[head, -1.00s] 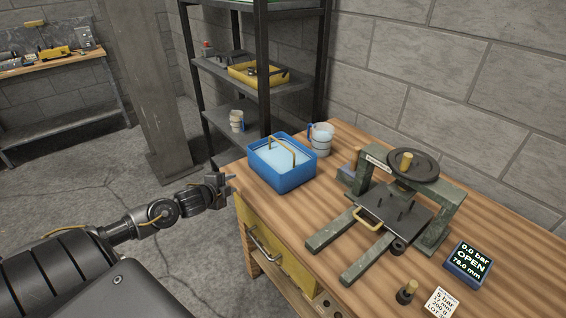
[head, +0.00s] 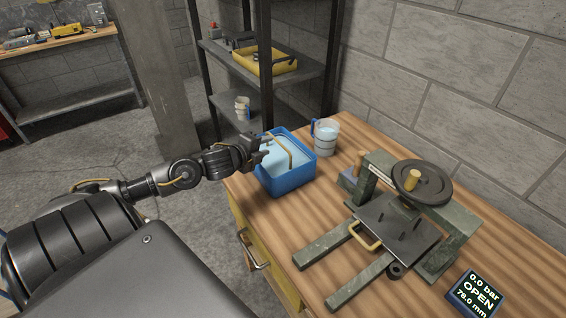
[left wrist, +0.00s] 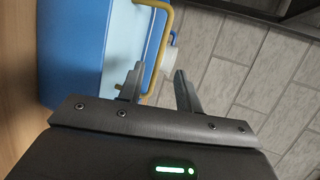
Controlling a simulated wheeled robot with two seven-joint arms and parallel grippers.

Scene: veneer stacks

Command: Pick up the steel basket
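A blue tub (head: 287,183) of pale liquid stands at the left end of the wooden bench. A brass-coloured handle (head: 285,152) arches over the liquid; it also shows in the left wrist view (left wrist: 164,42). I cannot make out the steel basket's body. My left gripper (head: 265,149) is at the tub's left side, near its rim, in front of the handle. In the left wrist view its two fingers (left wrist: 158,84) are apart with nothing held. The handle's lower end shows between and beyond them. My right gripper is out of view.
A clear jug (head: 325,138) stands just behind the tub. A green press (head: 400,215) with a black handwheel and a readout box (head: 474,294) stand to the right. A dark shelf rack (head: 270,85) rises behind the bench. Bare bench top lies between tub and press.

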